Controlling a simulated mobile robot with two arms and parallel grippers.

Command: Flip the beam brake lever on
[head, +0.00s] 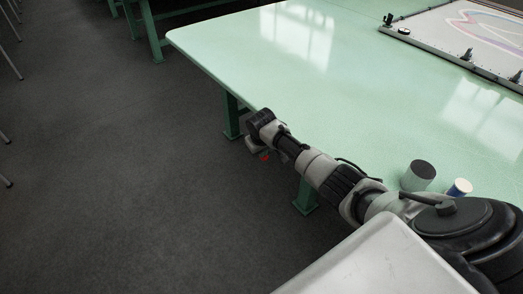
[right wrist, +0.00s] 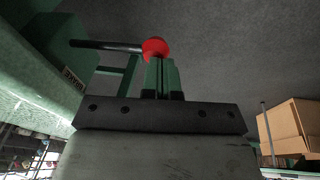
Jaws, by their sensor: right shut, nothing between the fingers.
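In the right wrist view the brake lever is a black rod (right wrist: 105,45) with a red ball knob (right wrist: 155,48) at its right end. Its left end meets a dark green housing (right wrist: 45,50) with a "BRAKE" label (right wrist: 72,78). My right gripper (right wrist: 163,64) has its green fingers shut and empty, their tips at the knob. I cannot tell whether they touch it. In the head view a small red spot (head: 265,158), likely the knob, shows beside my right wrist, below the table edge; the rest of the lever is hidden there. My left gripper is not in view.
The pale green table (head: 300,75) fills the right of the head view. A cardboard box (right wrist: 288,127) shows at right in the wrist view.

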